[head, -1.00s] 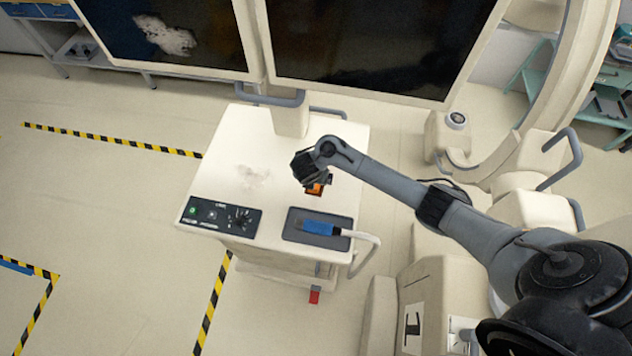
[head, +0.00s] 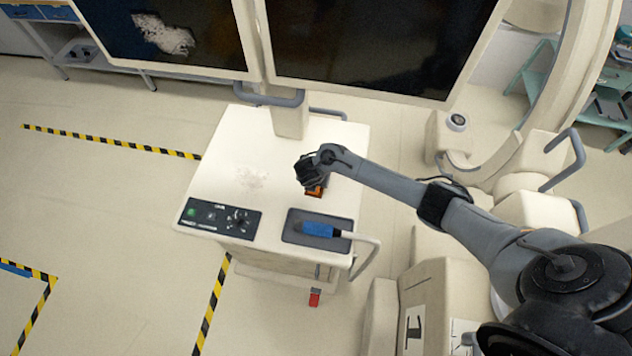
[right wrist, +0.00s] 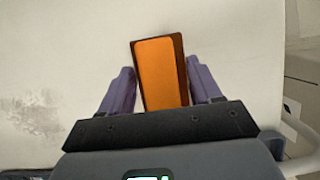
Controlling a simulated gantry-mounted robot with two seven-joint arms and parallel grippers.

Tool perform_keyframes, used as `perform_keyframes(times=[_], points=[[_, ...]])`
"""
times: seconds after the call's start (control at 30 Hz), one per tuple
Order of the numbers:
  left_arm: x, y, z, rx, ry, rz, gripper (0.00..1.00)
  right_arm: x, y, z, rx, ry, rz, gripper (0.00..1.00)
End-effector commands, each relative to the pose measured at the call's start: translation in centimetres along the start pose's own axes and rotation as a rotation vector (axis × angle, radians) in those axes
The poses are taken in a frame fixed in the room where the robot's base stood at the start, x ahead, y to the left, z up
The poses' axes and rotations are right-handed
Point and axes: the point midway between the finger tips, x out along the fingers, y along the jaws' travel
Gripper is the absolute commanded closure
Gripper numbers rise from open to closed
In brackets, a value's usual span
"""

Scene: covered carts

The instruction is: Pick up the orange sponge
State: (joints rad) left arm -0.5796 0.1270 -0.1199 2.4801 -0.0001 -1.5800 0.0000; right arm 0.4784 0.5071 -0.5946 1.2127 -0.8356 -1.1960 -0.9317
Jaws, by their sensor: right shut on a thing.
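The orange sponge (head: 314,192) is at the right part of the white cart top, partly hidden under my right gripper (head: 311,185) in the head view. In the right wrist view the sponge (right wrist: 160,73) is a flat orange block with a dark brown edge, slightly tilted. My right gripper (right wrist: 159,90) has one purple finger on each side of it and is shut on it. Whether the sponge still touches the cart top cannot be told. My left gripper is not in view.
The white cart (head: 215,175) has a dark control panel (head: 218,218) at front left. A dark tray (head: 291,232) with a blue-handled tool (head: 317,229) sits at front right. Large dark monitors (head: 375,45) stand behind. A grey smudge (head: 251,179) marks the clear left part of the top.

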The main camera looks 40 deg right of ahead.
Motion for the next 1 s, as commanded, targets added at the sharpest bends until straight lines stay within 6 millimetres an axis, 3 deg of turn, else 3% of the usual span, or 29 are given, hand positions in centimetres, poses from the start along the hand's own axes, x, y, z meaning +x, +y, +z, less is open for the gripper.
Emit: perform_keyframes(times=[0.1, 0.47, 0.77, 1.0], points=[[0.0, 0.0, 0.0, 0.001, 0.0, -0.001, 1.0, 0.0, 0.0, 0.0, 0.0, 0.0, 0.0, 0.67], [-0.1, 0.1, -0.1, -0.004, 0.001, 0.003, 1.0, -0.5, 0.0, 0.1, -0.001, 0.001, 0.0, 0.68], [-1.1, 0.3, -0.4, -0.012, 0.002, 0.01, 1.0, -4.0, 0.1, 1.6, 0.001, 0.001, 0.003, 0.68], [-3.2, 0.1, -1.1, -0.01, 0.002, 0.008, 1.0, -7.2, -4.9, 1.8, -0.002, 0.001, -0.001, 0.68]])
